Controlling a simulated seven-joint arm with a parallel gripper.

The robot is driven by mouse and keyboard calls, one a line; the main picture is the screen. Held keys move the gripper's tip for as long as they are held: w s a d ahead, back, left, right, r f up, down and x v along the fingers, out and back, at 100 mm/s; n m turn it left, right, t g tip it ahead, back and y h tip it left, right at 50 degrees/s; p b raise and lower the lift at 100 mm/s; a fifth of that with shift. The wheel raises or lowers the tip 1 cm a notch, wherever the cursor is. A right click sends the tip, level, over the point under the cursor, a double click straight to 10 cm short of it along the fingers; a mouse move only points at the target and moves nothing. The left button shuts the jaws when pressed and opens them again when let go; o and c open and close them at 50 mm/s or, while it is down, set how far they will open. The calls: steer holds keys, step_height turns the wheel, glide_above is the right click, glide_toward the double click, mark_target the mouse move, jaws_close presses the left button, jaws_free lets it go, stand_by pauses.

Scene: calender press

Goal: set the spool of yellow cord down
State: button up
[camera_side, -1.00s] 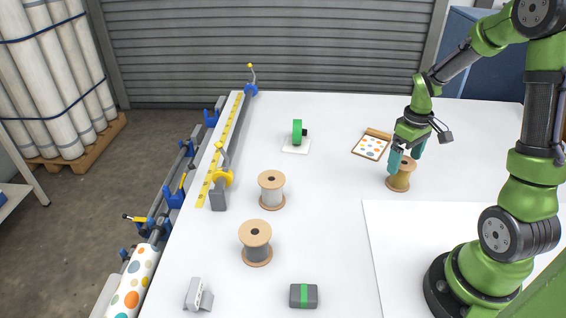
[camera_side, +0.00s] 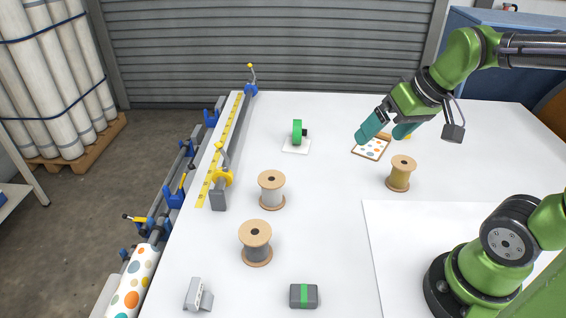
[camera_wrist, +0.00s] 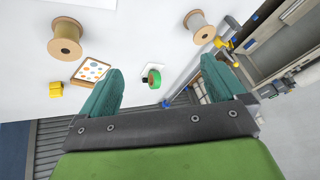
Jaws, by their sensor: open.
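The spool of yellow cord (camera_side: 400,175) stands upright on the white table, right of centre in the side view. It also shows at the upper left of the wrist view (camera_wrist: 65,42). My gripper (camera_side: 383,136) is raised above the table, up and left of the spool in the side view and apart from it. Its two teal fingers are spread with nothing between them, as the wrist view also shows (camera_wrist: 165,92).
Two spools of pale cord (camera_side: 271,190) (camera_side: 256,242) stand at centre left. A green tape roll (camera_side: 297,132), a clipboard with a dotted sheet (camera_side: 370,148), a grey-green block (camera_side: 303,296) and a grey holder (camera_side: 197,295) lie around. The press rail (camera_side: 220,160) edges the left. The table's middle is clear.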

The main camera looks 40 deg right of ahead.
steer(key=shift+m+t+y, duration=0.3)
steer(key=shift+t+y, duration=0.3)
steer(key=shift+t, duration=0.2)
steer(key=s+a, duration=0.1)
steer(key=a, duration=0.2)
steer(key=s+a+r, duration=0.1)
steer(key=shift+s+a, duration=0.25)
steer(key=shift+s, duration=0.1)
